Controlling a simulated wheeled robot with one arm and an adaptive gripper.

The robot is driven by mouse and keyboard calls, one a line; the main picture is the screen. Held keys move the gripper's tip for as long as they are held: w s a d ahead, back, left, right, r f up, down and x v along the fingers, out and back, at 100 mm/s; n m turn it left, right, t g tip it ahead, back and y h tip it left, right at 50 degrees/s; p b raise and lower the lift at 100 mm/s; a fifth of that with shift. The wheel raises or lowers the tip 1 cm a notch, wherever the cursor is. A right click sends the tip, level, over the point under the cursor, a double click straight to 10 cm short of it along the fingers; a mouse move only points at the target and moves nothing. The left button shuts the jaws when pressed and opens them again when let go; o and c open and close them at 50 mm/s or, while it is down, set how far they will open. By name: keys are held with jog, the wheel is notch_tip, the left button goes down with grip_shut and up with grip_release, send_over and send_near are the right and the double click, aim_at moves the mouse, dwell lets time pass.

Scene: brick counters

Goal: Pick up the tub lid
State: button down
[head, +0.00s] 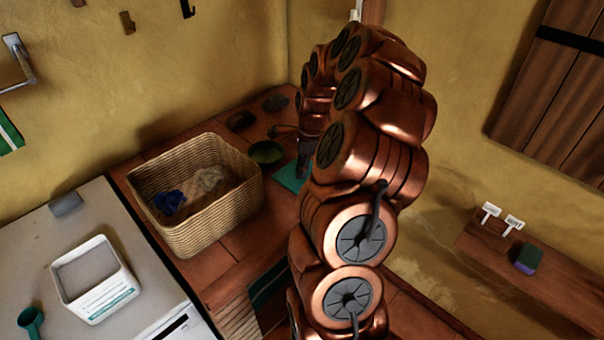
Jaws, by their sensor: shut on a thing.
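A flat teal piece (290,177), which looks like the tub lid, shows at the back of the brown tiled counter, right of the wicker basket. My copper arm covers part of it. My gripper (304,163) is a small dark shape at the end of the arm, at the right edge of the teal piece. It is shut on this piece; the fingertips are mostly hidden. I cannot tell whether the piece is lifted off the counter. An open white tub (108,297) with a teal-marked label stands on the pale top at the left.
A wicker basket (213,222) holds blue (170,201) and beige cloth. A green bowl (266,153) and dark lumps (241,121) lie behind it. A teal scoop (32,320) and grey block (66,204) lie near the tub. A shelf (555,267) at right holds a green-and-purple block (527,260).

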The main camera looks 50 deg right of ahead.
jog(key=shift+r+b, duration=0.3)
jog(key=shift+r, duration=0.5)
jog(key=shift+s+a+r, duration=0.1)
jog(key=shift+s+a, duration=0.05)
jog(key=s+a+r+b, duration=0.1)
jog(key=s+a+b, duration=0.3)
jog(key=s+a, duration=0.6)
jog(key=shift+s+a+r, duration=0.25)
jog(key=shift+s+a, duration=0.1)
jog(key=shift+s, duration=0.3)
